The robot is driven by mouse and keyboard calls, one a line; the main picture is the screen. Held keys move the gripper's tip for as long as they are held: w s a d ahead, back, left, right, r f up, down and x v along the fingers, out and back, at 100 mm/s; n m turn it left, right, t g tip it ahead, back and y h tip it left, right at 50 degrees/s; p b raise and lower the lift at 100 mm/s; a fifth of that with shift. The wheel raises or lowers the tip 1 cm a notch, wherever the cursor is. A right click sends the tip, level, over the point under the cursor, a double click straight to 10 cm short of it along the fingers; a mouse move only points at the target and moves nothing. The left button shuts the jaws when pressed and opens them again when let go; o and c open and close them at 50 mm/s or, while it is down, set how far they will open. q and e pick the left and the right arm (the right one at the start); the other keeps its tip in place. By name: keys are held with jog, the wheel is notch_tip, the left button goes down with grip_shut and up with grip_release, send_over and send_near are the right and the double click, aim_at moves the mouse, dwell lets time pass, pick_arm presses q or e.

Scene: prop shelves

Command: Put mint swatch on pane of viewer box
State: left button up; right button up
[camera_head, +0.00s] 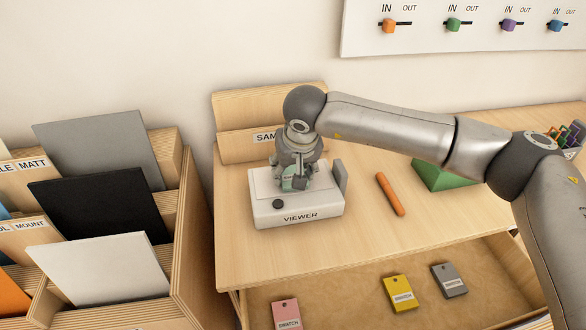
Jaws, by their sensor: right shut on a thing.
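The viewer box (298,212) is a white box labelled VIEWER, with a dark round knob on its front. It stands on the wooden desk top, and its pale pane (265,184) is on top. My right gripper (296,176) points down over the pane and is shut on the mint swatch (289,184). Only small pale green parts of the swatch show between and beside the fingers. I cannot tell whether the swatch touches the pane. My left gripper is not in view.
An orange stick (390,194) and a green block (438,176) lie right of the box. The open drawer (345,295) below holds pink (286,313), yellow (402,292) and grey (449,280) swatches. A rack of boards (188,235) stands left. A wooden sample holder (232,145) is behind.

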jog(key=shift+f+b, duration=0.25)
jog(key=shift+b, duration=0.05)
jog(key=o, duration=0.9)
jog(key=shift+r, duration=0.1)
jog(key=shift+r+p, duration=0.2)
jog(key=shift+p, duration=0.15)
jog(key=b+v, duration=0.2)
jog(key=v, duration=1)
jog(key=shift+a+f, duration=0.1)
